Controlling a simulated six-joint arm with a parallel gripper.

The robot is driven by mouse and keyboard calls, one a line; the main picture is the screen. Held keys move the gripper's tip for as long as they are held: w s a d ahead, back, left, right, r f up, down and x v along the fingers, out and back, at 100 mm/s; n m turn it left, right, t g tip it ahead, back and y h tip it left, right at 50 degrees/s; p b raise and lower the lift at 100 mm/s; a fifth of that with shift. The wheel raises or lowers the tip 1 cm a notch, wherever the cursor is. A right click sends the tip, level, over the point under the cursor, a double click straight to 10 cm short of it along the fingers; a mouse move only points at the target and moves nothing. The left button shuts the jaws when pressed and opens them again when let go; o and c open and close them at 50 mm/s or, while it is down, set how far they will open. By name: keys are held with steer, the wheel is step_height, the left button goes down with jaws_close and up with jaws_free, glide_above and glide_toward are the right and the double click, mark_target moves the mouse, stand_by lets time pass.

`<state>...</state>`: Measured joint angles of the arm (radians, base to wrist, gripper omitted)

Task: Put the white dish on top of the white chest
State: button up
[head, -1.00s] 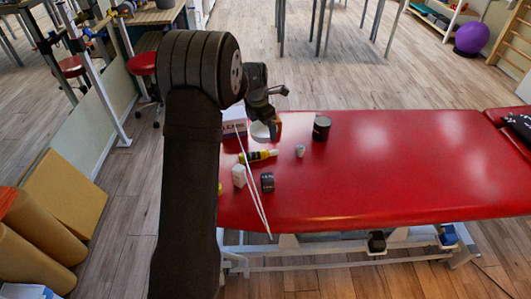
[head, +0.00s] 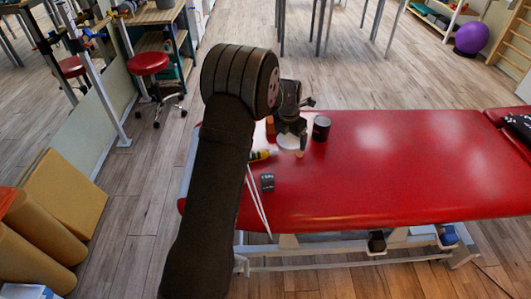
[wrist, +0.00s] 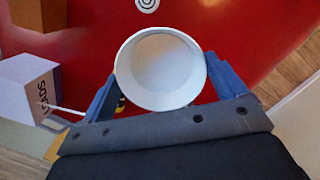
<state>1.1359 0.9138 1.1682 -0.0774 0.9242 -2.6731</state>
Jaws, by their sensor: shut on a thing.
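The white dish (wrist: 161,68) is round and hollow, with its open side facing the camera in the wrist view. My gripper (wrist: 160,78) is shut on it, with one blue finger on each side. In the head view the dish (head: 288,141) hangs under my gripper (head: 291,128) over the left part of the red table. I cannot make out a white chest for certain. A white box (wrist: 27,88) with dark lettering stands at the left of the wrist view. In the head view my arm hides the table's left part, where such a box would be.
The red treatment table (head: 400,170) is bare on its right half. A dark can (head: 321,128) stands right of my gripper. A yellow and black bottle (head: 262,155) and a small dark block (head: 267,182) are nearer. A red stool (head: 149,64) stands on the floor beyond.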

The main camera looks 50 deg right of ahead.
stand_by(0.3)
steer(key=w+a+f+m+g, duration=0.15)
steer(key=w+a+m, duration=0.25)
steer(key=w+a, duration=0.85)
steer(key=w+a+f+m, duration=0.35)
steer(key=w+a, duration=0.55)
steer(key=a, duration=0.6)
steer(key=a+f+m+y, duration=0.1)
steer(key=a+m, duration=0.9)
steer(key=a, duration=2.4)
steer(key=shift+a+f+y, duration=0.25)
steer(key=shift+f+y, duration=0.15)
steer(key=shift+f, duration=0.3)
steer(key=shift+s+m, duration=0.1)
steer(key=shift+m, duration=0.15)
